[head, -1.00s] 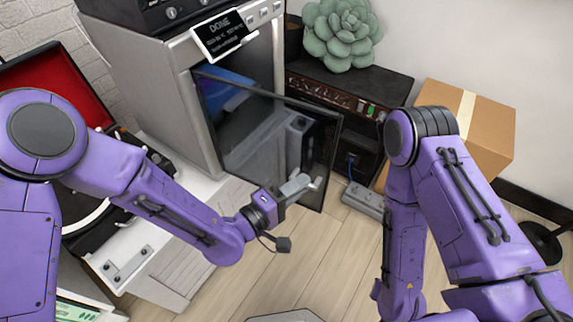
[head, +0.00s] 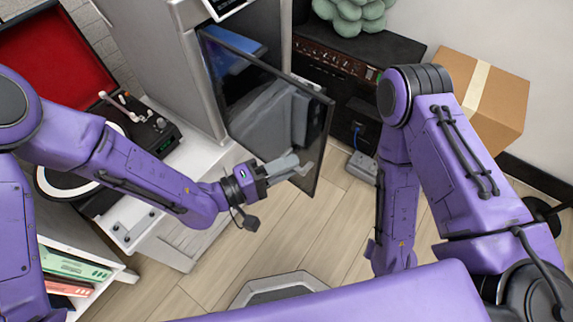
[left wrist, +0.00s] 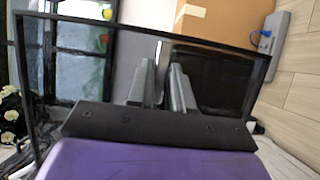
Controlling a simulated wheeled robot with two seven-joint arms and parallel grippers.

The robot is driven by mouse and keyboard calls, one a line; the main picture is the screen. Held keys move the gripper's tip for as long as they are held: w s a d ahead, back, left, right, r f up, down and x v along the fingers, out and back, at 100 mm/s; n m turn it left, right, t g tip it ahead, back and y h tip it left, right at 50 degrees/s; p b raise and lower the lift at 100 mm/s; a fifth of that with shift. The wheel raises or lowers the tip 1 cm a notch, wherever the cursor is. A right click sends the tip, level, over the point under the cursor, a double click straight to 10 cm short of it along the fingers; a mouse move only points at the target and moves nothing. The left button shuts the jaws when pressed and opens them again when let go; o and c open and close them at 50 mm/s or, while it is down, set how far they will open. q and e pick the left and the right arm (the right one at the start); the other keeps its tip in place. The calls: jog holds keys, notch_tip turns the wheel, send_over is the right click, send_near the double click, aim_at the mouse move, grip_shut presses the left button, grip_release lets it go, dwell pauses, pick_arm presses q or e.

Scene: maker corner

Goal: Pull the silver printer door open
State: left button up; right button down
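The silver printer (head: 160,60) stands at the upper left in the head view. Its dark glass door (head: 262,95) is hinged on the left and stands ajar, swung out toward the room. My left gripper (head: 290,165) is at the lower free side of the door. In the left wrist view, its two fingers (left wrist: 161,90) are close together, with a thin pale strip, apparently the door handle (left wrist: 160,55), between them. The door's dark frame (left wrist: 235,47) spans that view. My right forearm hangs down at the right; its gripper is not visible.
A record player (head: 145,125) with a raised red lid stands left on a white cabinet. A black amplifier (head: 350,60) with a succulent, a cardboard box (head: 490,95) and a power strip (head: 362,165) are behind the door. Wood floor (head: 290,225) is clear below it.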

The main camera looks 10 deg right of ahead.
pick_arm(q)
jog(key=shift+o, duration=1.2)
jog(key=v, duration=1)
jog(key=shift+a, duration=0.25)
